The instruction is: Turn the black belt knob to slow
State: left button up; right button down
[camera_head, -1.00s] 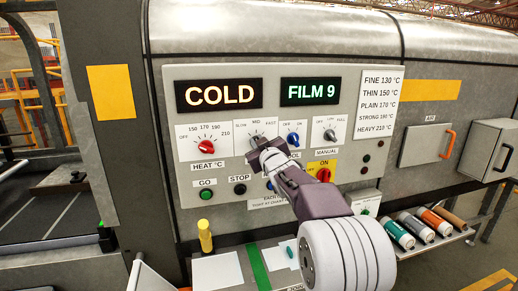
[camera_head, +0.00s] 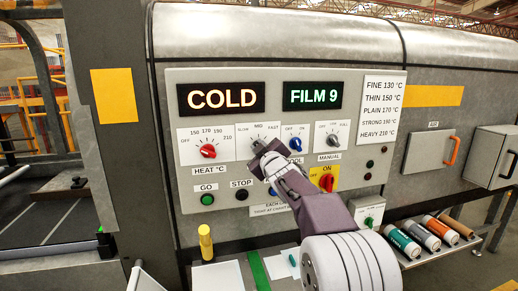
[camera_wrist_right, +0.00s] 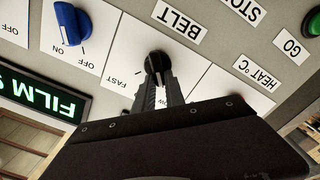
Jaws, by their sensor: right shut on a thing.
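The belt dial plate (camera_head: 243,137), marked SLOW, MID and FAST, is on the grey control panel, right of the red heat knob (camera_head: 208,151). My right gripper (camera_head: 264,152) is at this dial and covers the belt knob in the head view. In the right wrist view, upside down, the black belt knob (camera_wrist_right: 156,60) shows below the BELT label. My right gripper (camera_wrist_right: 160,85) is shut on it, with its fingers along the knob's sides. FAST is on the left there, and SLOW is partly hidden behind the fingers. The knob's exact pointing is unclear. My left gripper is not in view.
A red knob on yellow (camera_head: 326,182) is beside my arm. Green (camera_head: 207,199) and black (camera_head: 242,194) buttons are below. Several rolls (camera_head: 421,235) lie on a shelf.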

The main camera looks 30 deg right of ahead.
jog(key=shift+f, duration=0.15)
jog(key=c, duration=1.4)
grip_release()
jog(key=v, duration=0.9)
jog(key=shift+b, duration=0.4)
jog(key=shift+a, duration=0.15)
